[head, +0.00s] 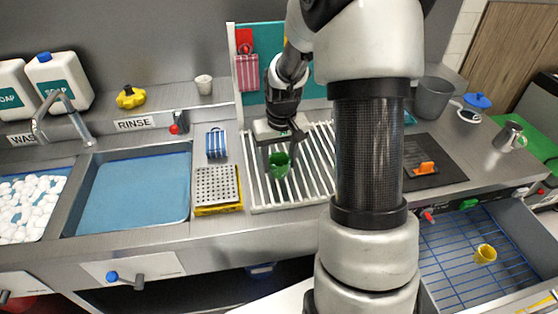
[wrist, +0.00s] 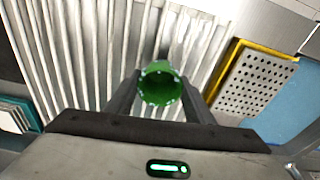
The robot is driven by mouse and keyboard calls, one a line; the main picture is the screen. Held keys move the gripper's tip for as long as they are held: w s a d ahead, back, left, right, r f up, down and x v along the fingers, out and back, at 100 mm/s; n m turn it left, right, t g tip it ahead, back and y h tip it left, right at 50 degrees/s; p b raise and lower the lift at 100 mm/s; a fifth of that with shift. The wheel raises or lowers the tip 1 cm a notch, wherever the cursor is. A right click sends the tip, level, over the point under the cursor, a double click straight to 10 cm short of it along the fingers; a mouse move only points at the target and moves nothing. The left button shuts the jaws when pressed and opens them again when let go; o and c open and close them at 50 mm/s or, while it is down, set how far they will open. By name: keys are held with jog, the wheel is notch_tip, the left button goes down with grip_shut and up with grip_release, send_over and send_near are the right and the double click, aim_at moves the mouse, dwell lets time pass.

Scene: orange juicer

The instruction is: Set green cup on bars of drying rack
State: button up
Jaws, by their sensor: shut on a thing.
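The green cup (head: 279,165) is between the fingers of my gripper (head: 280,153), which is shut on it. In the wrist view the cup (wrist: 160,84) shows its open mouth toward the camera, with the fingers of my gripper (wrist: 160,97) on either side. The drying rack (head: 316,165) has white parallel bars, and the cup is over its left part. The bars also show behind the cup in the wrist view (wrist: 75,50). I cannot tell whether the cup's base touches the bars.
A perforated grey tray with yellow edges (head: 217,186) lies just left of the rack. The blue rinse basin (head: 130,188) is further left. A dark mat (head: 432,165) with an orange item lies to the right. A yellow cup (head: 485,254) sits in the open lower-right drawer. My arm hides part of the rack's right side.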

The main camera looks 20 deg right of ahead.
aim_at(280, 176)
jog(key=shift+f, duration=0.15)
jog(key=o, duration=1.1)
jog(key=shift+c, duration=0.2)
jog(key=shift+r, duration=0.75)
notch_tip(280, 176, up, 11)
jog(key=s, duration=0.1)
jog(key=shift+s+p, duration=0.2)
jog(key=shift+p, duration=0.2)
jog(key=shift+a, duration=0.1)
